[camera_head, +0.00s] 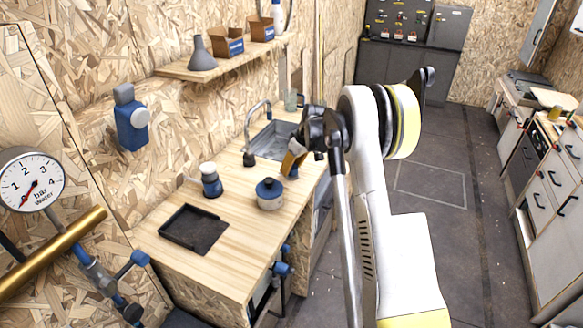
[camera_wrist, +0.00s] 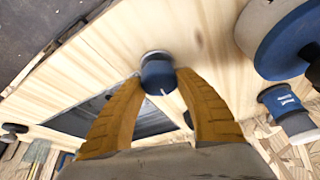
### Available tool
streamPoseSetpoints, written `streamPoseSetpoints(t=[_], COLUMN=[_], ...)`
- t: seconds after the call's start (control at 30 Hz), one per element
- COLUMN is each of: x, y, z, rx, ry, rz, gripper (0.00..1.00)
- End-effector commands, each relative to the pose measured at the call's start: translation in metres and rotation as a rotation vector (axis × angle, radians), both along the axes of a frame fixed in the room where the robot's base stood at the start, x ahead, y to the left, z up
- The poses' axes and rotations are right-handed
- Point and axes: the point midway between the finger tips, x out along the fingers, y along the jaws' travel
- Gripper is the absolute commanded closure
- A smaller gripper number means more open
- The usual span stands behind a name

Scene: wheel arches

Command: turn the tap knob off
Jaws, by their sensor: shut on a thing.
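The tap knob (camera_wrist: 158,74) is a round blue knob with a small white mark, standing on the wooden counter beside the sink. My gripper (camera_wrist: 160,78) has its two orange fingers closed on either side of it, with the tips at its sides. In the head view, my gripper (camera_head: 293,157) reaches down to the counter near the sink, and only a bit of blue shows by the fingers. The curved metal tap (camera_head: 250,125) stands at the far left side of the sink (camera_head: 272,140).
A pot with a blue lid (camera_head: 269,195) stands close to my gripper. A blue and white container (camera_head: 210,180) and a black tray (camera_head: 194,231) are nearer on the counter (camera_head: 240,235). Open floor (camera_head: 450,230) lies to the right.

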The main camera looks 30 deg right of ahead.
Motion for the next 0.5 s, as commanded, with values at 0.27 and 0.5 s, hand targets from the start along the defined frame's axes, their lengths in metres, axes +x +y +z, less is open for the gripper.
streamPoseSetpoints(t=[0.27, 0.5], x=[-0.001, -0.001], y=[0.0, 0.0002], z=[-0.0011, -0.0011], rx=[0.0, 0.0], ry=[0.003, 0.003], rz=[0.09, 0.11], gripper=[0.9, 0.9])
